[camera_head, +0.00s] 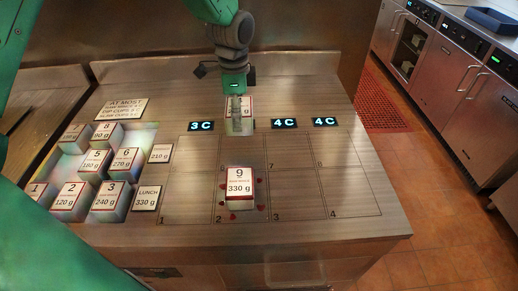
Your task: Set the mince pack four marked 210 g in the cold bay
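A pale mince pack (240,126) with a red-edged label is at my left gripper (237,101), near the back of the counter. The fingers cover part of the label, so I cannot read its number or weight. The gripper looks closed on the pack, which seems held above the counter. A card (160,153) marked 210 g lies right of the tray. Marked bays fill the counter, with displays reading 3 C (201,126), 4 C (284,123) and 4 C (325,121) behind them. The pack hides the place between the first two. My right gripper is not in view.
Pack 9, marked 330 g (240,188), stands in bay 2 with red marks around it. Several numbered packs, such as pack 6 (125,160), fill the left tray. A LUNCH 330 g card (147,197) and a notice (121,109) lie nearby. The right-hand bays are empty.

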